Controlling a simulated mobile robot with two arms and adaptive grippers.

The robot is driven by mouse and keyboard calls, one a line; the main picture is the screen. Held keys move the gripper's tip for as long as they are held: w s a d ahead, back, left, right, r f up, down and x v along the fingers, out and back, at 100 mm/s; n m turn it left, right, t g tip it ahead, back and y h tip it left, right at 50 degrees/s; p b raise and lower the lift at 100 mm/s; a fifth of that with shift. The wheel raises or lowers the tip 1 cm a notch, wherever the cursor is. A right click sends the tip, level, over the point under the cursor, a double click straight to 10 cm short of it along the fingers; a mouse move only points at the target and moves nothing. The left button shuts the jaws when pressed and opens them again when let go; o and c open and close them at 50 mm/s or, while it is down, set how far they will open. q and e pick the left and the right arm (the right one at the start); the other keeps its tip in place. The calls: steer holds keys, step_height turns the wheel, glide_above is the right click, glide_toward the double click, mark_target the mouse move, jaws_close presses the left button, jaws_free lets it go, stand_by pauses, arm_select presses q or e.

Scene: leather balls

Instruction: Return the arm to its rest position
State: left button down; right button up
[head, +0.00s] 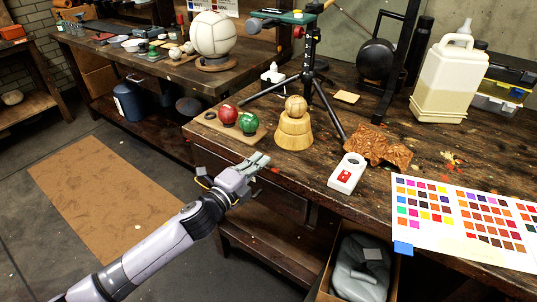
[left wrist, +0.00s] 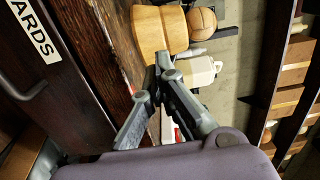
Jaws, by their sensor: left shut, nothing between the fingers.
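My left arm (head: 140,262) reaches in from the lower left in the head view. Its gripper (head: 262,158) is at the front left edge of the workbench, close to the small board with the balls. The fingers are together and hold nothing. In the left wrist view the shut fingertips (left wrist: 164,62) point toward a round wooden stand (left wrist: 160,30) with a tan leather ball (left wrist: 202,22). I cannot tell whether the gripper touches the bench edge. My right gripper is not in view.
The workbench (head: 290,180) holds a board with red (head: 228,114) and green (head: 248,123) balls, a tripod (head: 310,60), a white device (head: 347,174), a jug (head: 449,80) and a colour chart (head: 465,215). Floor is open at left, around a brown mat (head: 105,195).

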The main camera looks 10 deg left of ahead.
arm_select(q)
steer(key=s+a+f+n+g+y+p, duration=0.15)
steer(key=s+a+f+n, duration=0.3)
steer(key=f, duration=0.75)
steer(key=s+a+f+n+g+y, duration=0.25)
steer(key=s+f, duration=0.25)
steer(key=f, duration=0.7)
steer(key=s+a+f+n+g+y, duration=0.25)
steer(key=s+a+f+n, duration=0.2)
steer(key=f, duration=0.75)
steer(key=s+d+f+n+g+p, duration=0.1)
steer(key=s+f+n+g, duration=0.35)
steer(key=s+f, duration=0.95)
steer(key=s+d+f+n+g, duration=0.1)
steer(key=s+d+f+g, duration=0.1)
steer(key=s, duration=1.1)
steer(key=s+d+f+n+g, duration=0.2)
steer(key=s+f+g, duration=0.1)
steer(key=s, duration=0.9)
steer(key=shift+s+d+f+n+p, duration=0.2)
steer(key=shift+s+f+n+p, duration=0.15)
steer(key=shift+f, duration=0.2)
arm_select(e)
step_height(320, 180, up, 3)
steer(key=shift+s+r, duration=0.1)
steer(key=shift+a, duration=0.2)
